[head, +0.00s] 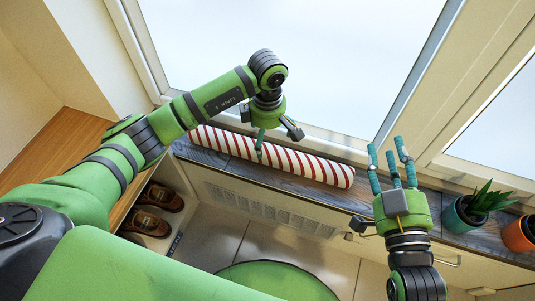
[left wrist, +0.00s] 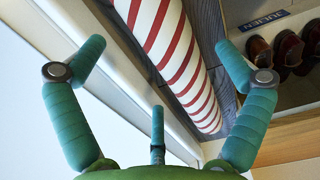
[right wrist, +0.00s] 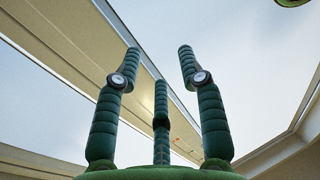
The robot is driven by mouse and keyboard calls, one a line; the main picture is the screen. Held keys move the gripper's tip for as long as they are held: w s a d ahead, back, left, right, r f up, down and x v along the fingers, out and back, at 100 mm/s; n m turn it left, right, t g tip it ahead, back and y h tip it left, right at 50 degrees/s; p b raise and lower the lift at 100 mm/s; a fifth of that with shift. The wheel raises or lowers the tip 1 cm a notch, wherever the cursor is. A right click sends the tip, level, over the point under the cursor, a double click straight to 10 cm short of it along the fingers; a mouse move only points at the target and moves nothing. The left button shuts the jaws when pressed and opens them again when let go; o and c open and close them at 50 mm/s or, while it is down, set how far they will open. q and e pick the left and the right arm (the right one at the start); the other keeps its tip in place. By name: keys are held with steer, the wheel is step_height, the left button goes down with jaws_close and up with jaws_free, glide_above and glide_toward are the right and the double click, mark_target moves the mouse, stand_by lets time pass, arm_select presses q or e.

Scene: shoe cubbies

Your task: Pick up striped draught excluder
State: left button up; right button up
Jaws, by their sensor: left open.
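The striped draught excluder (head: 308,166) is a long white roll with red slanted stripes. It lies along the dark wooden bench top below the window. In the left wrist view the striped draught excluder (left wrist: 180,55) runs between my spread fingers. My left gripper (head: 262,145) is over its left part, pointing down, partly hidden by its own wrist; its fingers are apart. I cannot tell whether any finger touches the roll. My right gripper (head: 391,160) points up near the bench's right part, fingers spread and empty. The right wrist view shows only its fingers (right wrist: 160,70) against window and wall.
A potted plant in a teal pot (head: 463,215) and an orange pot (head: 520,234) stand on the bench at right. Brown shoes (head: 160,197) sit in a cubby at left. A green round rug (head: 275,282) lies on the tiled floor. The window frame (head: 335,138) runs close behind the roll.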

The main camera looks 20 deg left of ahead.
mark_target(269, 145)
arm_select(q)
step_height(269, 145, down, 5)
steer(key=shift+d+r+b, duration=0.15)
steer(key=shift+b, duration=0.65)
steer(key=shift+w, duration=0.1)
steer(key=c, duration=1.8)
arm_select(e)
steer(key=s+a+r+n+t+y, duration=0.1)
steer(key=s+a+r+t+y, duration=0.1)
steer(key=r, duration=0.7)
steer(key=s+t+y, duration=0.1)
steer(key=t+y, duration=0.1)
steer(key=t, duration=0.1)
steer(key=shift+s+r+n, duration=0.25)
steer(key=shift+s+n, duration=0.05)
steer(key=shift+s, duration=0.05)
